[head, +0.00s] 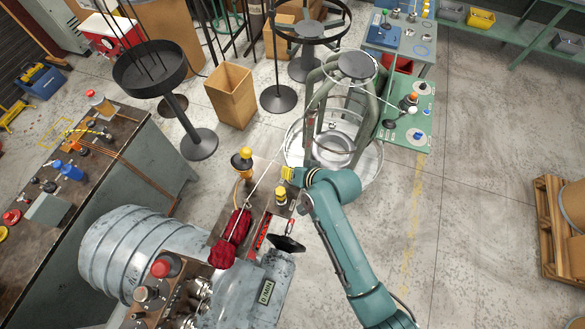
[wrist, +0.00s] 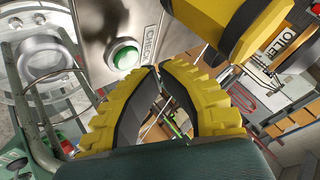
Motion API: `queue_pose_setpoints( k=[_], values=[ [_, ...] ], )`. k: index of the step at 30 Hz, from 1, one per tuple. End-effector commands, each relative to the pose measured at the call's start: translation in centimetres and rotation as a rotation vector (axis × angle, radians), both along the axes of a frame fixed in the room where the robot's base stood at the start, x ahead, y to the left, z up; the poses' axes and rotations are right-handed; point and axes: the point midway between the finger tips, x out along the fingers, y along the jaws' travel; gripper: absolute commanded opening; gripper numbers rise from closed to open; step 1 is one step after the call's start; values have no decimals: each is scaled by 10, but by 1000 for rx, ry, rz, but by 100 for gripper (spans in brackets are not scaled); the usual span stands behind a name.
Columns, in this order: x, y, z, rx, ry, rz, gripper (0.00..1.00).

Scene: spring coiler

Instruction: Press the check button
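The check button is a round green button in a pale ring (wrist: 125,53), set in a grey metal panel (wrist: 97,18) marked CHECK. It shows in the wrist view, upper left of my fingertips; I cannot make it out in the head view. My gripper (wrist: 158,69) has yellow ribbed fingers with dark pads. Two fingers curve inward and their tips nearly meet, with nothing seen between them. The fingertips appear apart from the button, though the depth is hard to judge. In the head view my gripper (head: 287,173) is beside the narrow control stand (head: 259,200).
A yellow-and-black part (wrist: 245,30) fills the upper right of the wrist view. A ribbed grey machine (head: 140,250) stands lower left.

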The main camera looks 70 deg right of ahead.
Motion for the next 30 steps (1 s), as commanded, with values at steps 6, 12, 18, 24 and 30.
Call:
queue_pose_setpoints(
  k=[6, 12, 18, 24, 30],
  values=[
    [0, 0, 0, 0, 0, 0, 0],
    [0, 0, 0, 0, 0, 0, 0],
    [0, 0, 0, 0, 0, 0, 0],
    [0, 0, -5, 1, 1, 0, 0],
    [0, 0, -9, 0, 0, 0, 0]
  ],
)
